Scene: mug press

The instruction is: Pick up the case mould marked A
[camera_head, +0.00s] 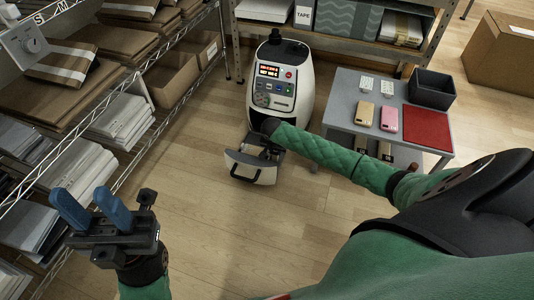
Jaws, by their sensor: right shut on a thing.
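My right arm reaches left across the view to the open drawer (265,176) of the white press (296,70). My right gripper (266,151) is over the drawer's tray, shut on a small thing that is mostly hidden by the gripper. I cannot make out its shape or any letter A on it. My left gripper (91,210) is at the lower left, its two blue fingers apart and empty, far from the press.
A grey trolley (345,107) right of the press bears a gold phone case (364,113), a pink phone case (389,118), white cards (366,84), a red mat (427,127) and a dark bin (432,89). Wire shelves (130,160) line the left. Middle floor is clear.

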